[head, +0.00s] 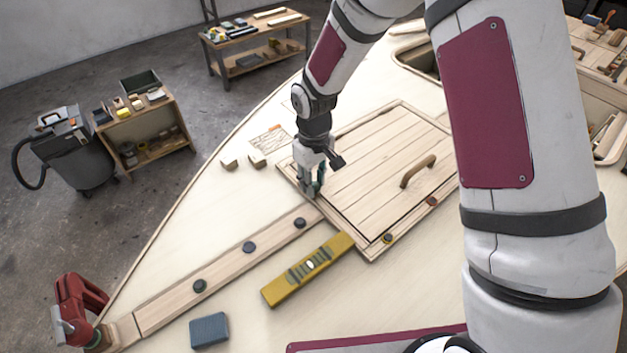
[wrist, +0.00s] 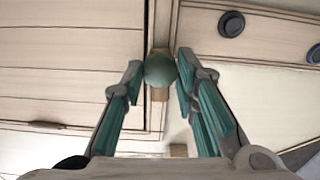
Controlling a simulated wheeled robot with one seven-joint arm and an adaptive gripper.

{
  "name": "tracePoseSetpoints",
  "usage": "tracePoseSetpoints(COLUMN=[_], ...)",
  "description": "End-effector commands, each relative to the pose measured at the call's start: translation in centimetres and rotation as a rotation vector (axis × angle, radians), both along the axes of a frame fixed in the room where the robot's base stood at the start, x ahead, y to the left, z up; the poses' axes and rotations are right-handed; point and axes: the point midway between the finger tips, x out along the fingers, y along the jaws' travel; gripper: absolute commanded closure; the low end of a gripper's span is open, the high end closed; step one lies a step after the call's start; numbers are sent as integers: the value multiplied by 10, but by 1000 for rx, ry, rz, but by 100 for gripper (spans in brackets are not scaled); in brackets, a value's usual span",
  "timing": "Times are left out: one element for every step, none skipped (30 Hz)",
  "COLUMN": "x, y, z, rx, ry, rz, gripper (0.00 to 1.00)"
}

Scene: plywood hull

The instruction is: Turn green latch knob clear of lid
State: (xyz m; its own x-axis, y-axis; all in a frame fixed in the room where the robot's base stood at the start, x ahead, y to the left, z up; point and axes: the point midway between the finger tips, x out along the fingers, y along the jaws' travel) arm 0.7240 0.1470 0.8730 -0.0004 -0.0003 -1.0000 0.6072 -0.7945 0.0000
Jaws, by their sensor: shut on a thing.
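The green latch knob (wrist: 160,70) shows in the wrist view between my fingertips, at the lid's edge. My gripper (wrist: 159,66) is shut on it; in the head view my gripper (head: 313,192) points down at the lid's left corner and hides the knob. A small wooden piece (wrist: 159,95) shows just below the knob; I cannot tell whether it overlaps the lid. The planked lid (head: 350,165) lies flat in its frame, with a curved wooden handle (head: 418,171). It also fills the left of the wrist view (wrist: 70,80).
A yellow level (head: 285,286) and a blue block (head: 209,331) lie in front of the lid. A strip with dark round knobs (head: 249,247) runs toward a red clamp (head: 80,305). An ochre knob (head: 387,238) and a reddish knob (head: 432,201) sit along the lid's near edge.

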Motion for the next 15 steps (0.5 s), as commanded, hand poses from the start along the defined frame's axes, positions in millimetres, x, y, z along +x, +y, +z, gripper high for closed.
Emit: tracePoseSetpoints(x=[1, 1, 1, 1, 1, 1, 1, 1, 1, 1, 1, 1, 1, 1, 1], y=[0, 0, 0, 1, 0, 0, 0, 0, 0, 0, 0, 0, 0, 0, 0], z=[0, 0, 0, 0, 0, 0, 0, 0, 0, 0, 0, 0, 0, 1, 1], rx=[2, 2, 2, 2, 1, 1, 1, 1, 1, 1, 1, 1, 1, 1, 1], ry=[-2, -2, -2, -2, -3, -3, -3, -3, -3, -3, -3, -3, -3, -3, -3], rz=[22, 37, 53, 66, 77, 88, 96, 104, 112, 116, 120, 124, 127, 129, 130], gripper=[100, 100, 100, 100, 100, 100, 100, 100, 100, 100, 100, 100, 100, 100, 100])
